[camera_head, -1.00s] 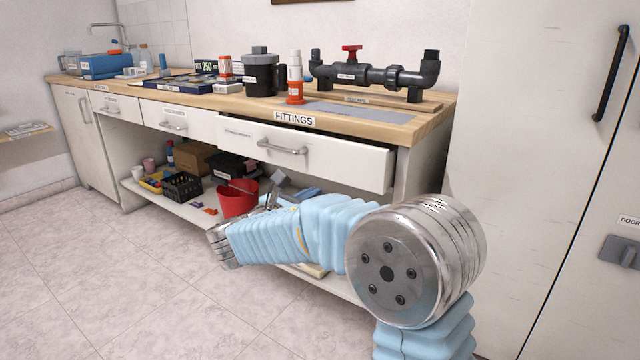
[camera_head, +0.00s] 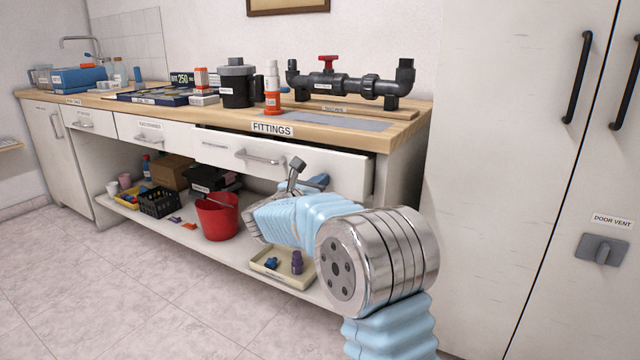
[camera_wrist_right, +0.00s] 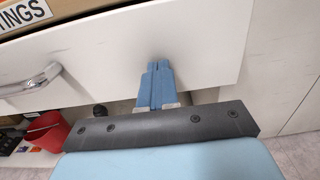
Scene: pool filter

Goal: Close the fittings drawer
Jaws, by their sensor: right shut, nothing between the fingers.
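The fittings drawer (camera_head: 345,170) is the white drawer under the FITTINGS label (camera_head: 272,130). It stands partly open, with a dark gap behind the top of its front, widest at the right. Its metal handle (camera_head: 260,157) is left of my right gripper (camera_head: 320,181). In the right wrist view the blue fingers (camera_wrist_right: 157,72) are shut and empty, pointing at the drawer front (camera_wrist_right: 195,50), right of the handle (camera_wrist_right: 32,82). They are very close to the front; I cannot tell whether they touch it. My left gripper is not in view.
The wooden worktop (camera_head: 405,130) carries a grey pipe assembly (camera_head: 345,82) and other parts. The shelf below holds a red bucket (camera_head: 217,218) and a cream tray (camera_head: 270,273). Tall white cabinets (camera_head: 500,180) stand at the right. The floor at left is clear.

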